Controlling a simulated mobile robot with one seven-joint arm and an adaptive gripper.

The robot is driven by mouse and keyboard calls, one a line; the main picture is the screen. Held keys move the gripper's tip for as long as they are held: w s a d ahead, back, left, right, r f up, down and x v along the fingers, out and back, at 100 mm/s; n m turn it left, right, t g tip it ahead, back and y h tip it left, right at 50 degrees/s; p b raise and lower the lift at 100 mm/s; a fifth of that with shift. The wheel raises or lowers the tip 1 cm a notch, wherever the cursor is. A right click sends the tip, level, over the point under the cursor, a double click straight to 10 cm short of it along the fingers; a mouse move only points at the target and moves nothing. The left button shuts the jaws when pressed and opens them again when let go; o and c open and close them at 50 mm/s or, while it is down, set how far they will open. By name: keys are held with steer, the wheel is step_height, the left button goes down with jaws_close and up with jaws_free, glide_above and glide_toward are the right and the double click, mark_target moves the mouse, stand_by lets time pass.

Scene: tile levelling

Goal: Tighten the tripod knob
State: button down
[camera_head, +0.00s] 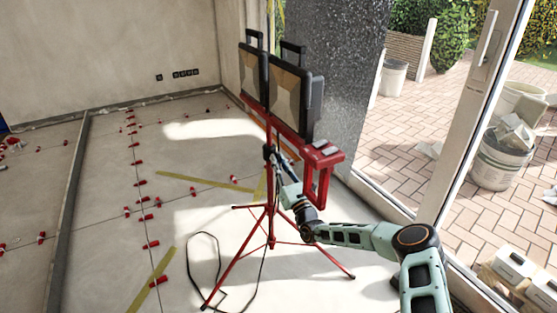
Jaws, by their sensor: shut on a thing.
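A red tripod (272,215) stands on the tiled floor with its legs spread, carrying two dark-framed work lights (287,92) on a red crossbar. My arm reaches in from the lower right, and my gripper (273,157) is at the tripod's upright column, below the crossbar. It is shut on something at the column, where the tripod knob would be. The knob itself is too small and too covered by my gripper to make out.
A red bracket (322,155) hangs close above my wrist. A black cable (216,265) loops on the floor by the tripod's left leg. Red levelling clips (151,244) and yellow tape (205,182) lie on the tiles. A glass door frame (455,135) stands to the right.

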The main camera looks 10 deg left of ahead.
steer(key=m+h+p, duration=0.2)
steer(key=m+p, duration=0.1)
steer(key=m, duration=0.1)
steer(key=m+h+p, duration=0.2)
steer(key=m+p, duration=0.1)
steer(key=m, duration=0.1)
steer(key=m+h+p, duration=0.2)
steer(key=m+p, duration=0.1)
steer(key=m, duration=0.1)
steer(key=shift+r+t, duration=0.25)
steer(key=shift+t, duration=0.05)
steer(key=shift+f+m+g+h+p, duration=0.15)
steer(key=shift+m+g+h+p, duration=0.35)
steer(key=shift+m+p, duration=1.4)
steer(key=shift+f+m+g+h+p, duration=0.1)
steer(key=shift+m+g+h+p, duration=0.4)
steer(key=shift+m+p, duration=1.4)
steer(key=shift+f+m+b, duration=0.1)
steer(key=shift+m+b, duration=0.2)
steer(key=shift+m, duration=0.1)
steer(key=c, duration=1.9)
jaws_free()
steer(key=shift+c, duration=0.2)
steer(key=shift+s, duration=0.1)
